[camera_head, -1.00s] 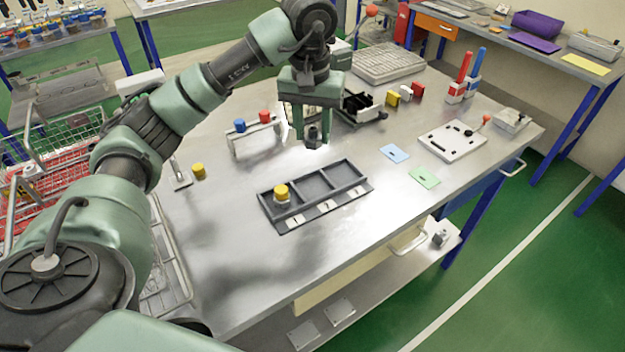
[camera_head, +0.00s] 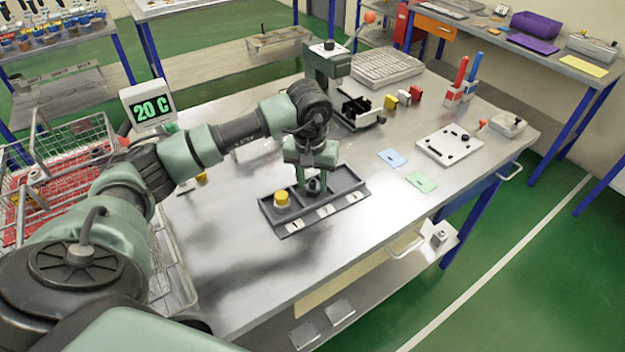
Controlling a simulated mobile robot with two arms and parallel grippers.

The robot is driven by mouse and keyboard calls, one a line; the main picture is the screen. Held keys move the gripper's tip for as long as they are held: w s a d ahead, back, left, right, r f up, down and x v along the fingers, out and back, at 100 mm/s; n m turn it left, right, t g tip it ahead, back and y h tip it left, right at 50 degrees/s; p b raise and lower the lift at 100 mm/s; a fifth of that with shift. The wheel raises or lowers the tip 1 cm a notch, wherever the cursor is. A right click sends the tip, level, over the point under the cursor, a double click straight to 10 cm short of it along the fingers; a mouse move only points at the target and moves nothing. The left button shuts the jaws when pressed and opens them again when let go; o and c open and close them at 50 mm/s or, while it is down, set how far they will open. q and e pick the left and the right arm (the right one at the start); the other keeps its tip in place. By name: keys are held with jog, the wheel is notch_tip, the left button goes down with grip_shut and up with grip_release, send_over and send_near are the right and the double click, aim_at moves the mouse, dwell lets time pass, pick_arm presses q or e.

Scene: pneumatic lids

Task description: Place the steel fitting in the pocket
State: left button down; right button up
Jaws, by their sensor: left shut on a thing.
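My left gripper (camera_head: 311,182) points down at the dark tray (camera_head: 358,201) on the steel table. It is shut on the steel fitting (camera_head: 314,186), a small dark grey piece low between the fingers. The fitting is at the middle pocket of the tray; I cannot tell whether it touches the floor of the pocket. The left pocket holds a piece with a yellow top (camera_head: 282,197). The right pocket (camera_head: 343,180) looks empty. White labels lie along the tray's front edge. The gripper hides part of the middle pocket. My right gripper is not in view.
A blue card (camera_head: 392,157) and a green card (camera_head: 421,181) lie right of the tray. Beyond them are a white plate (camera_head: 450,145) with dark pegs and red and blue upright holders (camera_head: 459,82). The table's front is clear.

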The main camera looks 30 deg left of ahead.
aim_at(312, 191)
pick_arm(q)
jog(key=shift+f, duration=0.1)
jog(key=c, duration=0.9)
grip_release()
jog(key=shift+r, duration=0.7)
notch_tip(312, 191, up, 11)
jog(key=s+b, duration=0.1)
jog(key=b, duration=0.1)
jog(key=shift+s+d+b, duration=0.2)
jog(key=shift+d+b, duration=0.05)
jog(key=shift+b, duration=0.05)
